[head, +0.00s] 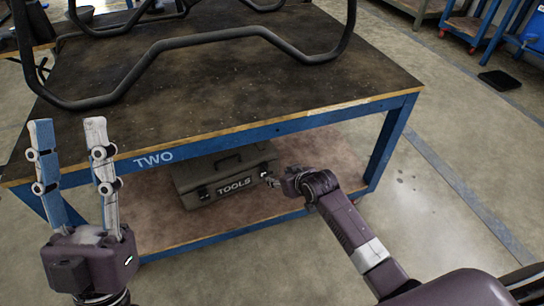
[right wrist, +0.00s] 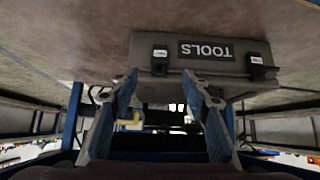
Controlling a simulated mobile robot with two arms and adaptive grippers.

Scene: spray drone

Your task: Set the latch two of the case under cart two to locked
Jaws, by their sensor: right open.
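A dark grey case (head: 190,176) marked TOOLS stands on the lower shelf of the cart marked TWO (head: 225,143). The right wrist view shows the case (right wrist: 200,73) upside down, with a left latch (right wrist: 160,56) and a right latch (right wrist: 257,61) beside the label. Their numbers and settings are too small to tell. My right gripper (head: 270,179) is in front of the case's right end; its open fingers (right wrist: 161,80) point at the case front, apparently empty. My left gripper (head: 68,122) is open and empty, upright at the cart's left front.
A black tubular frame (head: 190,44) lies on the cart's worn top. The cart's blue front rail (head: 290,126) runs above the case. The shelf (head: 325,160) is bare right of the case. Open floor (head: 450,150) lies to the right.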

